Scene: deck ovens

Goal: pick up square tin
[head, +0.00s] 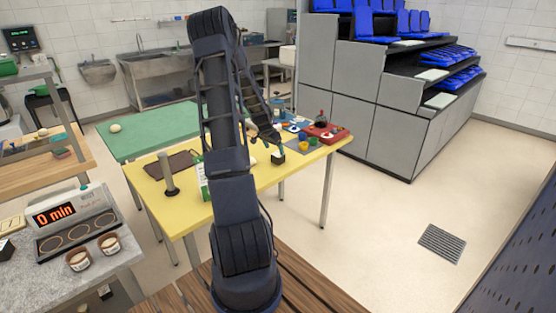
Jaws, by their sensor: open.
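My gripper (276,146) is small in the head view, at the end of my dark arm over the right part of the yellow table (240,196). It is open, and nothing can be made out between its fingers. A small dark block-like thing (278,158) shows just below the fingertips on the table. It may be the square tin, but it is too small to be sure. I cannot tell whether the fingers touch it. My arm hides part of the table's middle.
Small coloured cups (303,141) and a red case (327,134) stand right of the gripper. A grey post (168,175) and a dark brown flat thing (172,164) are on the left. A green table (155,128) stands behind. Open floor (380,220) lies to the right.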

